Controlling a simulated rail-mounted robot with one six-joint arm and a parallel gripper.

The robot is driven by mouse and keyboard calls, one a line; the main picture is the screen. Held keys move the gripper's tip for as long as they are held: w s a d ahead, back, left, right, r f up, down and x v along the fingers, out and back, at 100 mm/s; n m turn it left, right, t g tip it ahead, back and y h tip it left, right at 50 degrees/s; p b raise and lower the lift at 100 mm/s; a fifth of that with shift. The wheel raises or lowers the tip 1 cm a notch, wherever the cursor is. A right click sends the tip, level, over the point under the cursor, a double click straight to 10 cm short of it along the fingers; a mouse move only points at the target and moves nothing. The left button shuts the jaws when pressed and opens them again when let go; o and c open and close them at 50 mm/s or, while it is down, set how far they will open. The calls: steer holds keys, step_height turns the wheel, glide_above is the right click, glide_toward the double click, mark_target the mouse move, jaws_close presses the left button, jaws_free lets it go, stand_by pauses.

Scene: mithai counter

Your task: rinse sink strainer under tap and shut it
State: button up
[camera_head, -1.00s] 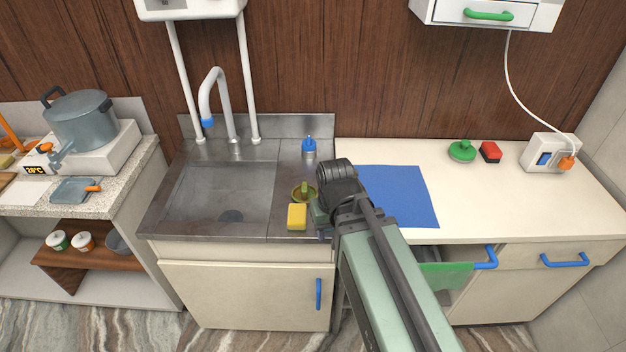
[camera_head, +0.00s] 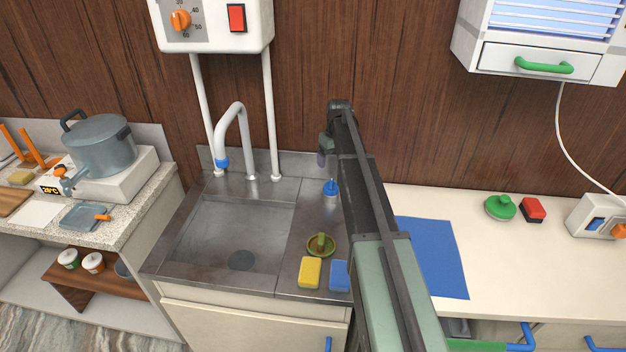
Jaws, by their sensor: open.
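The grey tap (camera_head: 243,130) arches over the sink and has a blue tip; I see no water running. A small olive dish-shaped piece with an upright green grip (camera_head: 321,245), which looks like the strainer, sits on the steel ledge right of the sink. My gripper (camera_head: 322,156) is raised above the back of the ledge, apart from the strainer and well behind it. It is open, and I see nothing held; its fingers are small and partly hidden by my arm.
A yellow sponge (camera_head: 310,272) and a blue sponge (camera_head: 340,275) lie in front of the strainer. A blue-topped bottle (camera_head: 330,188) stands behind it. A blue mat (camera_head: 432,258) lies on the right counter. A white heater box (camera_head: 210,22) hangs above the tap.

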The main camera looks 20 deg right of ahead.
mark_target(332, 183)
steer(key=f+b, duration=1.1)
steer(key=shift+s+a, duration=0.2)
steer(key=shift+s, duration=0.1)
steer(key=shift+r, duration=0.1)
steer(key=c, duration=0.9)
steer(key=m, duration=0.3)
steer(key=shift+m, duration=0.3)
steer(key=o, duration=0.9)
steer(key=shift+r, duration=0.1)
